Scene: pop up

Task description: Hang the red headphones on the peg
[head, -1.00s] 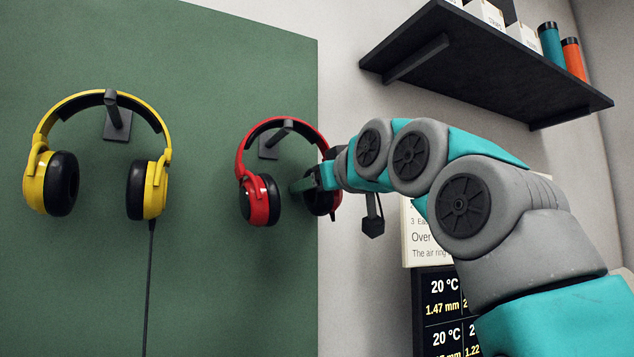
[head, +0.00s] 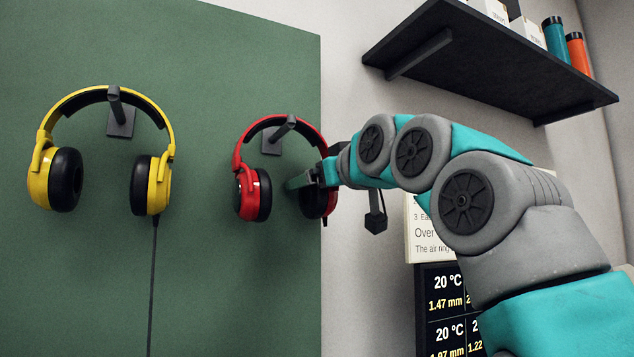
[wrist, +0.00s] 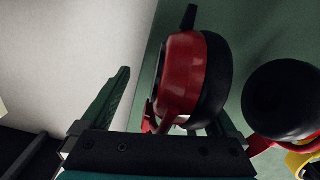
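The red headphones (head: 243,144) hang at the dark peg (head: 284,129), with the band running over it and the peg's tip showing in front. Their left cup (head: 249,196) is turned so its black pad faces right. My gripper (head: 303,180) is at the right cup (head: 319,200), partly covering it. In the wrist view my gripper (wrist: 168,95) has its fingers spread. The near red cup (wrist: 184,75) lies in front of the right finger, and a clear gap separates it from the left finger. Whether the right finger touches the cup is hidden.
Yellow headphones (head: 40,145) hang on another peg (head: 120,121) at the left of the green board (head: 215,270). A dark shelf (head: 480,65) with boxes and cylinders is above my arm. A sign (head: 430,230) and a dark display (head: 443,310) are on the wall.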

